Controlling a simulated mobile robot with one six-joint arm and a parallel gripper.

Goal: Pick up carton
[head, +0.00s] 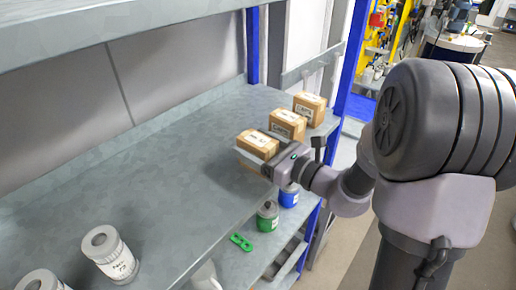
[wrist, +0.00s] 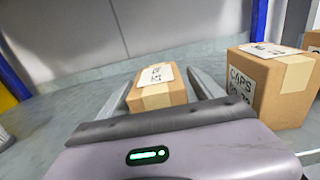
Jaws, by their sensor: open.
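Three brown cartons stand in a row at the right end of the grey shelf. The nearest carton (head: 259,142), with a white label on top, is at my gripper (head: 252,158). In the wrist view this carton (wrist: 158,92) sits between the two fingers of my gripper (wrist: 160,84), one on each side. The fingers are open, with a gap visible on the right side; whether the left one touches is unclear. The middle carton (head: 287,124) is marked CAPS and also shows in the wrist view (wrist: 272,88), right of the right finger. The far carton (head: 310,108) stands behind it.
A white labelled container (head: 108,254) stands at the shelf's front left, with another partly cut off. A green bottle (head: 267,216), a blue bottle (head: 289,194) and a green part (head: 241,242) sit on a lower level. A blue post (head: 253,45) rises behind. The shelf's middle is clear.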

